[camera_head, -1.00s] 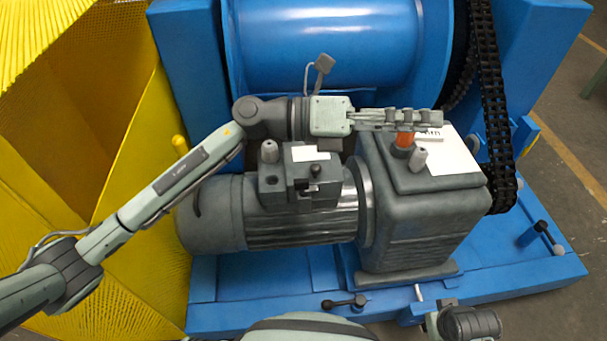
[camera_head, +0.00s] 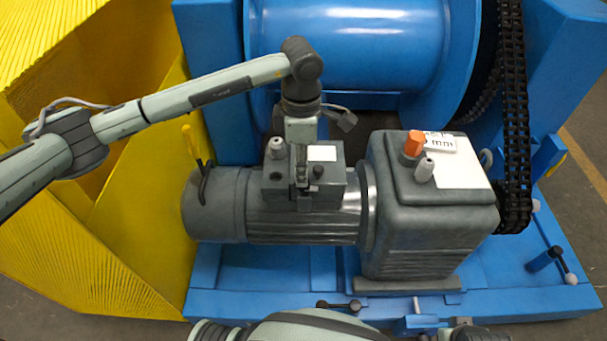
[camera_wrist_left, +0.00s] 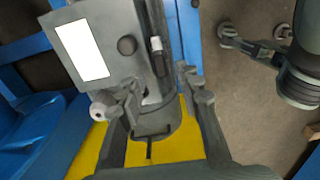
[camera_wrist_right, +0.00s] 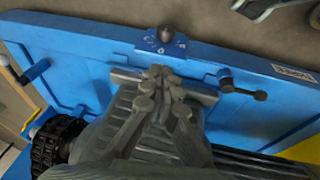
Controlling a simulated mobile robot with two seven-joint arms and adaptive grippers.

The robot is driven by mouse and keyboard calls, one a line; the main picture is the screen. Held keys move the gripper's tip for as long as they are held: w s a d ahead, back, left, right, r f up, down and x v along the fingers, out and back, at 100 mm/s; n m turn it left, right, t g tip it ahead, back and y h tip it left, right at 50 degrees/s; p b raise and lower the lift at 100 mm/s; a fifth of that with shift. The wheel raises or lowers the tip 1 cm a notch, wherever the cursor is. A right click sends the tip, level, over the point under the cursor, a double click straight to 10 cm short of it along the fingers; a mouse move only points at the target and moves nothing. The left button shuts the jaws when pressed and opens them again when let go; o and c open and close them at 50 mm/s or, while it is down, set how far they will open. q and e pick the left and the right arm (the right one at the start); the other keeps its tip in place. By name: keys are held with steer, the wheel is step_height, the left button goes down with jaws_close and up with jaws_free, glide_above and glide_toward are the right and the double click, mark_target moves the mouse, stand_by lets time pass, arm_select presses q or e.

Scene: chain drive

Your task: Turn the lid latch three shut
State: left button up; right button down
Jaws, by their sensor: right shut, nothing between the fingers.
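A dark grey terminal box (camera_head: 334,188) with a white label sits on the motor; it also shows in the left wrist view (camera_wrist_left: 112,12). On its lid are a round dark knob (camera_wrist_left: 127,45) and a small dark lever with a pale tip (camera_wrist_left: 157,62). A grey knob (camera_head: 277,146) stands at its left. My left gripper (camera_head: 301,182) points down over the box, fingers apart around empty space near the lever in the left wrist view (camera_wrist_left: 162,90). My right gripper (camera_wrist_right: 158,75) is shut and empty above the blue base.
The gearbox (camera_head: 435,215) carries an orange cap (camera_head: 413,143) and a grey knob (camera_head: 424,169). A blue drum (camera_head: 345,45) is behind, a black chain (camera_head: 515,120) at right, yellow sheeting (camera_head: 90,170) at left. A black lever (camera_wrist_right: 243,89) sits on the base's edge.

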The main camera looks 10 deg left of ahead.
arm_select(q)
steer(key=shift+f, duration=1.65)
steer(key=shift+c, duration=0.2)
steer(key=shift+d, duration=0.1)
jaws_close()
